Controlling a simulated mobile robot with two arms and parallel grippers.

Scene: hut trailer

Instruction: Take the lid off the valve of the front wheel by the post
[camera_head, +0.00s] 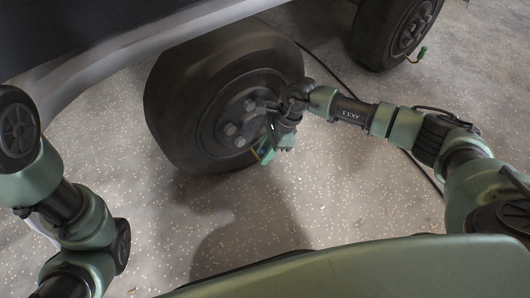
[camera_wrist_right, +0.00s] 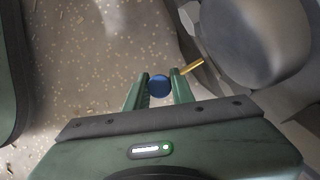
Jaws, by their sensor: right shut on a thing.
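The near wheel (camera_head: 170,110) is a dark tyre with a bolted grey hub under the trailer's edge. My right gripper (camera_head: 263,155) is at the lower right of this wheel, close to its rim. In the right wrist view, the fingers of my right gripper (camera_wrist_right: 160,88) are shut on a round blue lid (camera_wrist_right: 159,84). A brass valve stem (camera_wrist_right: 193,66) lies beside the right finger, and its end runs behind that finger. I cannot tell whether the lid still touches the stem. My left arm shows at the left, but its gripper is out of view.
A second wheel (camera_head: 385,30) stands at the upper right, with a green-capped valve (camera_head: 422,52) sticking out. A dark cable runs along the speckled floor (camera_head: 330,200) behind my right arm. The floor in front of the near wheel is clear.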

